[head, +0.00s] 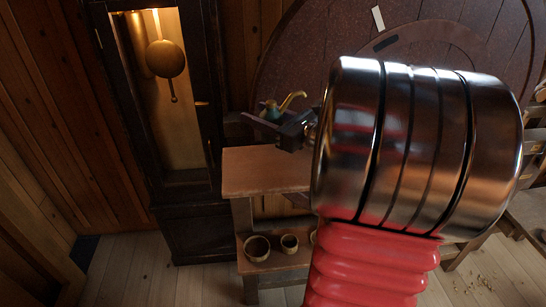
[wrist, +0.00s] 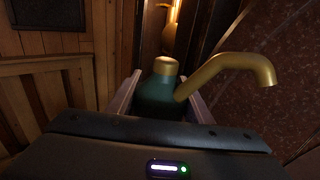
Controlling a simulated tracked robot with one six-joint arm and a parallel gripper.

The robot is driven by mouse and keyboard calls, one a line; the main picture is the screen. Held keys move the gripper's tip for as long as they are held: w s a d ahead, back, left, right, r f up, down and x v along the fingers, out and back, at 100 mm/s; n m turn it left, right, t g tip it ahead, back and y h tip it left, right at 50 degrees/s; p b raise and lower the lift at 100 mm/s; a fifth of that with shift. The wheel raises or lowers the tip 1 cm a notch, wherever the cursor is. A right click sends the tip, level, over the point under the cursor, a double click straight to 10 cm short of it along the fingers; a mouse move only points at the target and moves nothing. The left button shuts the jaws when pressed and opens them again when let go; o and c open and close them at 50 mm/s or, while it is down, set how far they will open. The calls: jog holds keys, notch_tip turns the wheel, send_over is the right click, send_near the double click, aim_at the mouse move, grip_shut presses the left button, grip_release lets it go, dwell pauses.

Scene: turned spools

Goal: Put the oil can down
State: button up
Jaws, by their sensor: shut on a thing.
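The oil can (head: 272,112) has a dark green body, a brass cap and a curved brass spout. In the head view it is small and sits between the fingers of my gripper (head: 262,116), over the top of a wooden stand (head: 262,172). In the wrist view the oil can (wrist: 160,95) stands roughly upright between the two fingers of my gripper (wrist: 160,100), with its spout reaching right. My gripper is shut on it. The can's lower part is hidden by the gripper body. I cannot tell how far it is above the stand top.
The stand top is bare where it shows. Several small bowls, one of them a brown bowl (head: 257,248), sit on its lower shelf. A tall dark clock case (head: 188,190) with a brass pendulum (head: 165,58) stands to the left. A large round dark red surface (head: 300,50) is behind.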

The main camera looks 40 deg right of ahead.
jog(key=shift+f, duration=2.8)
jog(key=shift+f, duration=1.85)
jog(key=shift+f, duration=0.1)
jog(key=o, duration=1.1)
jog(key=shift+c, duration=0.2)
jog(key=shift+s+d, duration=0.4)
jog(key=shift+s, duration=1.55)
jog(key=shift+s+d, duration=0.35)
jog(key=shift+s, duration=1.65)
jog(key=shift+s+d, duration=0.4)
jog(key=shift+s, duration=1.55)
